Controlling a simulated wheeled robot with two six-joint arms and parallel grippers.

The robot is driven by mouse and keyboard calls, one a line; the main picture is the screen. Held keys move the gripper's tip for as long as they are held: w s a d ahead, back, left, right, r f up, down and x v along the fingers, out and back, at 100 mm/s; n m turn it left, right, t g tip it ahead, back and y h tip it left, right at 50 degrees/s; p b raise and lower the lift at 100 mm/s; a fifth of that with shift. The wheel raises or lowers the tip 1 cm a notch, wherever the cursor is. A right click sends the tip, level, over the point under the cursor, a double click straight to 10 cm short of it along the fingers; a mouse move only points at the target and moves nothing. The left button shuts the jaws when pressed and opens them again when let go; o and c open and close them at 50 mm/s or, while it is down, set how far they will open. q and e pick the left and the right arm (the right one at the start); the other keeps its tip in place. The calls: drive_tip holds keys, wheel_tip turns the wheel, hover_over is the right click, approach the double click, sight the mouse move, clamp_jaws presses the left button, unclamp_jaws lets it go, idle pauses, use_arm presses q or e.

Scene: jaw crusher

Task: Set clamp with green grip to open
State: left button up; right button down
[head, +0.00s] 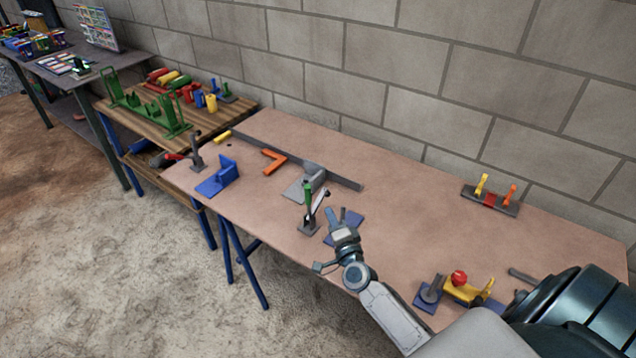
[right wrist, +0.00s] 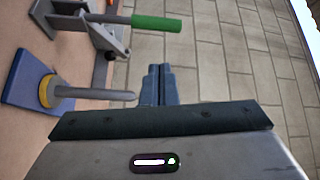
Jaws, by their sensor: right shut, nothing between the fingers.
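The clamp with the green grip (head: 308,191) stands near the front edge of the table, with its handle roughly upright. In the right wrist view its green grip (right wrist: 156,23) is at the top, on a metal lever running out from the clamp's base. My right gripper (head: 338,214) is just right of the clamp in the head view, apart from the grip. Its fingers (right wrist: 158,85) are together and empty, and the grip is off to their side in the wrist view. My left gripper is not in view.
A blue plate (right wrist: 24,80) with a post and yellow ring is close to my right gripper. A blue bracket (head: 222,177), orange square (head: 272,161) and red-gripped clamp (head: 196,153) are to the left. A yellow fixture (head: 465,291) is at right. The table's middle right is clear.

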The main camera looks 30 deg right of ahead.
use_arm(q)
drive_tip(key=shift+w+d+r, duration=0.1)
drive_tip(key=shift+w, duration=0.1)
use_arm(e)
drive_tip(key=w+d+m+y, duration=0.1)
drive_tip(key=w+y, duration=0.1)
drive_tip(key=w, duration=0.6)
drive_tip(key=shift+w+r, duration=0.25)
drive_tip(key=shift+w, duration=0.15)
use_arm(q)
drive_tip(key=shift+b, duration=0.3)
